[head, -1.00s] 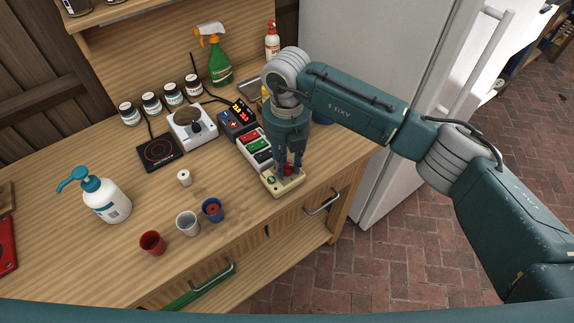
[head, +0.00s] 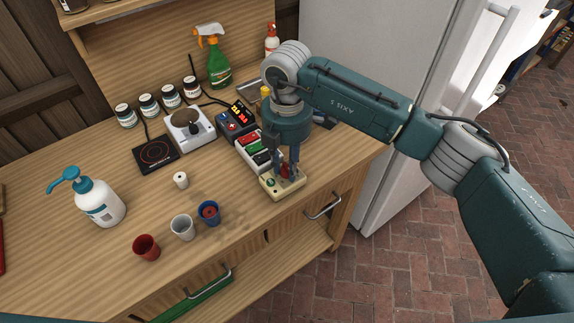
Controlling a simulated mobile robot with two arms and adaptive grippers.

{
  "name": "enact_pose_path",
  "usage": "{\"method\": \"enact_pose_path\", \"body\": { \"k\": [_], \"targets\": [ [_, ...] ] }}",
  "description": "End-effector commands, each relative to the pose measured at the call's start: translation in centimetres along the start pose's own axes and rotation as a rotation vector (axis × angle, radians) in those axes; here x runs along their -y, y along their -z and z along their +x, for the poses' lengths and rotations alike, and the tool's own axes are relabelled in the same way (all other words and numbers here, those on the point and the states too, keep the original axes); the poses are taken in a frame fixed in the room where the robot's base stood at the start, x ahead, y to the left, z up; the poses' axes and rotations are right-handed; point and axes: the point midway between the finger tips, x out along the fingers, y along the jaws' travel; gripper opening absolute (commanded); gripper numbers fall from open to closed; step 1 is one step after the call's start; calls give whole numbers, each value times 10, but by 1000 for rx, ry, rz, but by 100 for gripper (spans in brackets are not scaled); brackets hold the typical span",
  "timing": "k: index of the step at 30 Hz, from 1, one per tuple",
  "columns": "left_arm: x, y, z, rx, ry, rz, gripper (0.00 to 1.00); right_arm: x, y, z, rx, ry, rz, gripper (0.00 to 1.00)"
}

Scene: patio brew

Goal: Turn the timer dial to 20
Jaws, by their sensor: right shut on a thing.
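A cream box (head: 270,189) lies near the front right edge of the wooden workbench. My right gripper (head: 284,172) points down over it, with a finger on either side of a small red knob-like part (head: 287,170) on its top. It is shut on that part, which looks like the dial. The fingers and wrist hide most of the dial, and I cannot read a scale or setting. My left gripper is not in view.
Behind the box stand a rack with red, green and dark blocks (head: 247,141) and a unit with a red lit display (head: 229,122). Blue (head: 208,221), white (head: 181,228) and red (head: 146,248) cups stand left along the front. A pump bottle (head: 100,203) stands farther left.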

Motion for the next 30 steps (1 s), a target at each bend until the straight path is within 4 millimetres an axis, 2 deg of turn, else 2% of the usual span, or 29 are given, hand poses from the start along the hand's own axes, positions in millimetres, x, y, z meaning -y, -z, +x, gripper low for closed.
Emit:
{"method": "enact_pose_path", "body": {
  "k": [9, 23, 24, 27, 30],
  "targets": [
    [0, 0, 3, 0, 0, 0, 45, -2, 0, -2, 0, -6, 94, 0],
    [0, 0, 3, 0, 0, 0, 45, -2, -1, -2, 0, -7, 106, 0],
    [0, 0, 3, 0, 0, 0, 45, -2, -1, -2, 0, -7, 106, 29],
    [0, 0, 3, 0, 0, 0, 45, -2, -1, -2, 0, -6, 105, 45],
    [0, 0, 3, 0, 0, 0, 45, -1, 0, -2, 0, -4, 105, 45]
  ]
}}
